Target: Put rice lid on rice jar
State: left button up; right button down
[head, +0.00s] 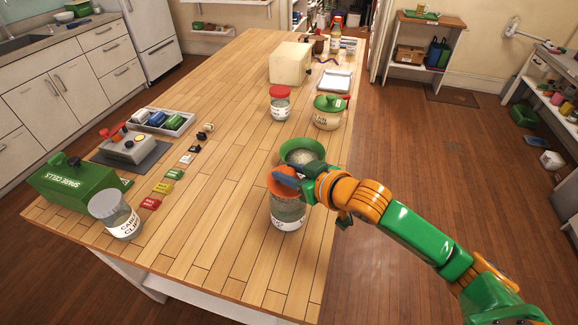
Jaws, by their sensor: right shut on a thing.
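A glass jar (288,212) with a white label stands near the front of the wooden table; its label is too small to read surely. An orange lid (282,184) is at the jar's mouth. My right gripper (287,171), with blue fingers, is shut on the orange lid from behind and above. The fingers hide part of the lid, and I cannot tell whether it sits on the rim or just above it. Just behind is an open green-rimmed container (302,148) with pale grains inside. My left gripper is not in view.
A red-lidded jar (280,103) and a green-lidded pot (328,112) stand farther back. A grey-lidded jar (116,216), a green spare cells box (78,187), a tray of coloured items (160,120) and small coloured blocks lie left. The table's middle is clear.

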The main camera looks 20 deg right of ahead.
jog(key=shift+s, duration=0.1)
jog(key=shift+f+b, duration=0.7)
jog(key=shift+f, duration=0.5)
dwell(0.6)
jog(key=c, duration=0.8)
grip_release()
jog(key=o, duration=0.6)
jog(key=shift+c, duration=0.2)
jog(key=shift+r, duration=0.1)
